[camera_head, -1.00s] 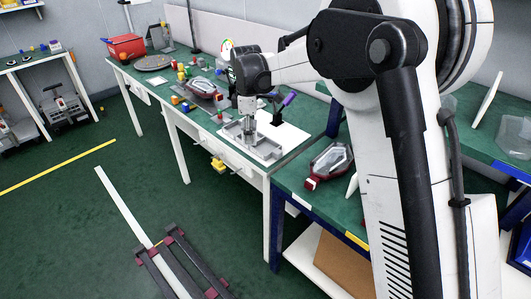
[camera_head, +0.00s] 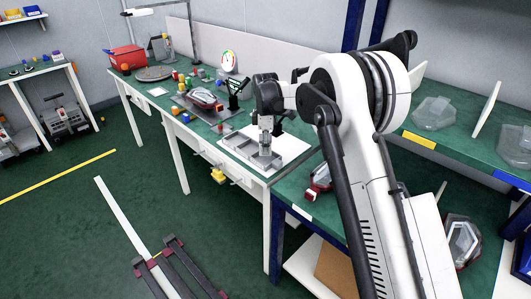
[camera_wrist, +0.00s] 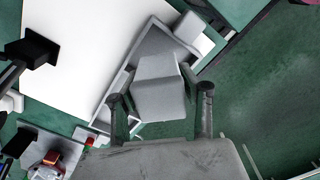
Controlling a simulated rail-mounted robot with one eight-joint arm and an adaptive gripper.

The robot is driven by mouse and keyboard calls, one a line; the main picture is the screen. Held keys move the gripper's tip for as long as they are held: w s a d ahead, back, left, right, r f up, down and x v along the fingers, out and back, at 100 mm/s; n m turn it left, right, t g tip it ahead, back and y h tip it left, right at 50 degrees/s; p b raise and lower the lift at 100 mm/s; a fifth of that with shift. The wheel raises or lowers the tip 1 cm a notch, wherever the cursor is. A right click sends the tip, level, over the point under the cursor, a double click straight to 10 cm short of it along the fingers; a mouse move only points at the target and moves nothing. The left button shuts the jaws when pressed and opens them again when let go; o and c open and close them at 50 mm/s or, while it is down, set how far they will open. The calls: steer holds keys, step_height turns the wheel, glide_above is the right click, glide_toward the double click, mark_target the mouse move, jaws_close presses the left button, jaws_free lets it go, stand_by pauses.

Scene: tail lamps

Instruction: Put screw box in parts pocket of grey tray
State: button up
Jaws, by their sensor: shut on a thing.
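My gripper (camera_head: 265,153) points down over the right end of the grey tray (camera_head: 236,152) on the green bench. In the wrist view my gripper (camera_wrist: 161,97) is shut on a plain pale grey box (camera_wrist: 159,88), which looks like the screw box. The box sits between the two dark fingertips, and the tray (camera_wrist: 117,88) shows behind it. A small pale block (camera_wrist: 190,30) is at the tray's far corner in that view. I cannot tell whether the held box touches the tray floor; my gripper hides it in the head view.
A white sheet (camera_head: 290,146) lies right behind the tray. A red-and-clear lamp (camera_head: 203,98) on a dark mat and a black stand (camera_head: 238,88) are further left. Another lamp (camera_head: 319,181) lies on the nearer bench. A red bin (camera_head: 127,58) stands at the far end.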

steer(key=shift+f, duration=1.7)
steer(key=shift+f+b, duration=0.25)
steer(key=shift+b, duration=0.05)
steer(key=o, duration=1)
steer(key=shift+r, duration=0.1)
